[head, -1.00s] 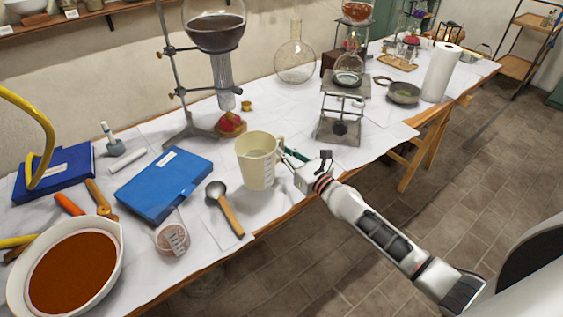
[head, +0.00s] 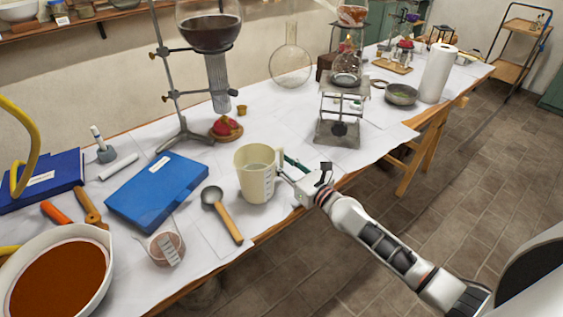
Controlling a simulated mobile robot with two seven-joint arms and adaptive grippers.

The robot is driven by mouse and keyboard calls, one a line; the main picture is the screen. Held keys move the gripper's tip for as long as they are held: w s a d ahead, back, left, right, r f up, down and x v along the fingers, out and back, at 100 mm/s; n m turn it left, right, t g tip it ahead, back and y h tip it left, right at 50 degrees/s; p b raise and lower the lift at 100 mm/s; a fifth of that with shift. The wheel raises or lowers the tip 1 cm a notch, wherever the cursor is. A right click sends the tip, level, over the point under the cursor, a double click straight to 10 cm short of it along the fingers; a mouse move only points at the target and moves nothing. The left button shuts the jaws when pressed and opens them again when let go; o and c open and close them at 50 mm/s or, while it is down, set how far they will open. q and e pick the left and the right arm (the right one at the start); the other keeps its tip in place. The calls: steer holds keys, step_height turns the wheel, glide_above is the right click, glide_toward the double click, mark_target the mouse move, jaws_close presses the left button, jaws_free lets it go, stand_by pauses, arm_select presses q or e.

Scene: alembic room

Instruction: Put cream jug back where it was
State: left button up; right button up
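The cream jug (head: 256,178) is a pale, upright measuring jug near the front edge of the white-covered table, its handle toward the right. My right gripper (head: 287,172) reaches in from the right and is at the jug's handle, with its fingers closed on it; the fingertips are partly hidden by the jug. The jug's base is at or very close to the table top; I cannot tell whether it touches. My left gripper is not in view.
A ladle (head: 214,199) with a wooden handle lies just left of the jug, beyond it a blue case (head: 157,190). A wire-topped jack stand (head: 338,130) stands behind right, and a retort stand (head: 170,85) behind left. Bare cloth lies behind the jug.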

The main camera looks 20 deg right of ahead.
steer(key=shift+r, duration=0.1)
steer(key=shift+s+d+r, duration=0.1)
steer(key=shift+s, duration=0.05)
steer(key=v, duration=1)
steer(key=shift+s, duration=0.3)
steer(key=shift+s+d, duration=0.25)
steer(key=shift+s, duration=0.25)
